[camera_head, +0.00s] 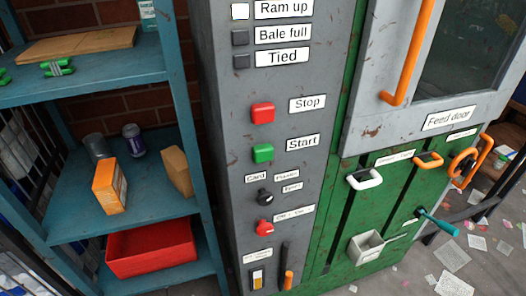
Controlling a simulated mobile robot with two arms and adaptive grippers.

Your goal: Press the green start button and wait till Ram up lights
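The green start button (263,153) is on the grey control panel (226,130), left of its "Start" label (302,143). Nothing touches it, and I cannot tell how far in it sits. The Ram up lamp (240,11) at the top of the panel is bright white, so it looks lit. The Bale full lamp (240,37) and the Tied lamp (241,62) below it are dark. Neither of my grippers is in view.
The red stop button (263,112) sits just above the green one. A black knob (265,197) and a red knob (264,228) are below. A blue shelf (150,215) with a red bin (150,250) stands left. The feed door's orange handle (407,55) is at right.

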